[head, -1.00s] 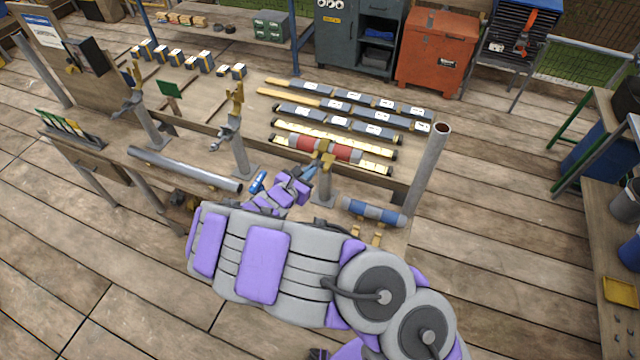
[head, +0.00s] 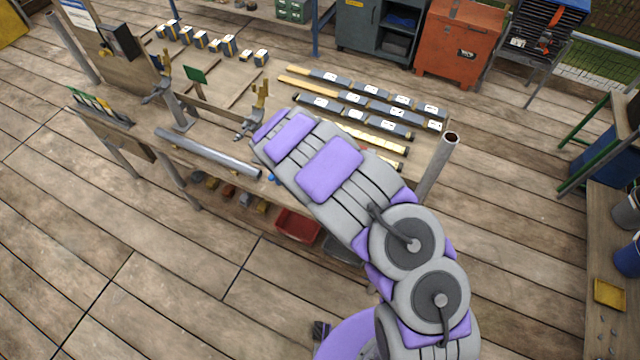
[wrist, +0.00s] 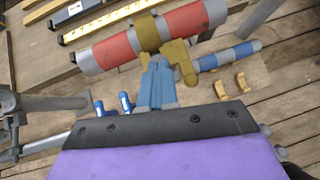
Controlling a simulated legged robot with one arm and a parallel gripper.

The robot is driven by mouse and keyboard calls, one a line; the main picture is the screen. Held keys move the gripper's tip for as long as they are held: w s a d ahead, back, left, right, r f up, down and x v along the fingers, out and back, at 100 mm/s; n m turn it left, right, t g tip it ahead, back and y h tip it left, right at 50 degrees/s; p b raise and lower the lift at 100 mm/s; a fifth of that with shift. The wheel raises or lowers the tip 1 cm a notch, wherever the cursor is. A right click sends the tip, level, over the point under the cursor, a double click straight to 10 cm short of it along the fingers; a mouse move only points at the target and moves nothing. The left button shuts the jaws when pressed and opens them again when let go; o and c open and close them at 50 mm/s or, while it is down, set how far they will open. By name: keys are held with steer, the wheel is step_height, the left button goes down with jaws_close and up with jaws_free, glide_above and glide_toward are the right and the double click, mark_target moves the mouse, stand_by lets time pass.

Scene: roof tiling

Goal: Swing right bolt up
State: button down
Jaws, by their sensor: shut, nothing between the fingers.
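In the wrist view, a red and grey tube (wrist: 155,35) lies across a stand under a gold clamp band (wrist: 147,32). A gold bolt with a rounded end (wrist: 182,62) hangs at the front right of that band. My gripper (wrist: 156,68) is shut and empty, its blue-grey fingers just below the band and left of the bolt. I cannot tell whether they touch the bolt. In the head view my forearm hides my gripper, this bolt and most of the tube. Two other gold clamps, at the middle (head: 260,95) and left (head: 165,65), stand without a tube.
A blue and grey tube (wrist: 228,56) and small gold blocks (wrist: 230,85) lie right of the clamp. A bare grey pipe (head: 208,152) lies along the bench front. An upright post (head: 438,165) stands at the bench's right end. Dark wrapped bars (head: 370,87) lie behind. The front deck is open.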

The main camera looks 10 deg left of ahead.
steer(key=shift+w+r+p, duration=0.35)
steer(key=shift+w+p, duration=0.25)
steer(key=shift+w, duration=0.3)
steer(key=shift+d, duration=0.1)
steer(key=a+v, duration=0.1)
steer(key=v, duration=1.2)
steer(key=shift+w+f, duration=0.1)
